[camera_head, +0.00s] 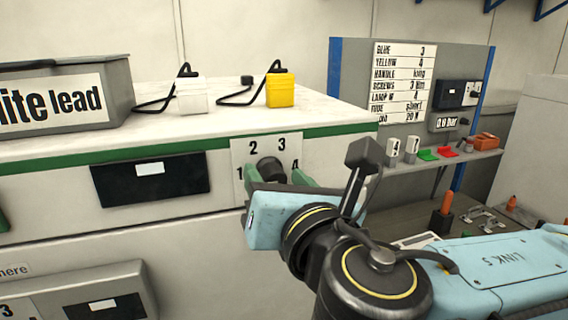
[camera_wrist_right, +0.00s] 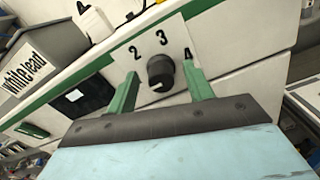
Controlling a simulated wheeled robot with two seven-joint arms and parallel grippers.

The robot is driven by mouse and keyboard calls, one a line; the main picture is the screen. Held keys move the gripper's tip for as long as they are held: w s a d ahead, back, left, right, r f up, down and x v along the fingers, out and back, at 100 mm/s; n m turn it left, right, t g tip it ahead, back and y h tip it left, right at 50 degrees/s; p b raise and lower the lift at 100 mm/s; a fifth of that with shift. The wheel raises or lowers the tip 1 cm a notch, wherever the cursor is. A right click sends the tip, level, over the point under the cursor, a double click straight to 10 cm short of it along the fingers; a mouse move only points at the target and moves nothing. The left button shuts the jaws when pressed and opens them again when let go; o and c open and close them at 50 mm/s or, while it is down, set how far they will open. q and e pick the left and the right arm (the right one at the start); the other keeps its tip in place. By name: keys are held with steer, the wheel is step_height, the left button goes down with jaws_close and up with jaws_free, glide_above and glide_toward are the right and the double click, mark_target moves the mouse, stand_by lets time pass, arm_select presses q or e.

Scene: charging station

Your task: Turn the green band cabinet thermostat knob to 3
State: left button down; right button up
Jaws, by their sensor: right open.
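The thermostat knob (camera_head: 270,168) is black and round, on a white dial plate (camera_head: 283,147) on the front of the cabinet with the green band (camera_head: 190,145). The digits 1, 2, 3 and 4 show around it in the head view. My right gripper (camera_wrist_right: 160,70) is open, with one green finger on each side of the knob (camera_wrist_right: 160,73) in the right wrist view. Gaps show between the fingers and the knob there. A small light mark shows low on the knob's face, but I cannot tell which digit the knob points to. My left gripper is not in view.
A grey box (camera_head: 118,75) labelled "white lead", a white plug block (camera_head: 191,96) and a yellow one (camera_head: 280,90) stand on the cabinet top. A dark display panel (camera_head: 150,181) is left of the dial. A grey board (camera_head: 458,62) with a list stands at the back right.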

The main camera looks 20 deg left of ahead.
steer(key=shift+w+a, duration=0.25)
steer(key=shift+w, duration=0.2)
steer(key=c, duration=1)
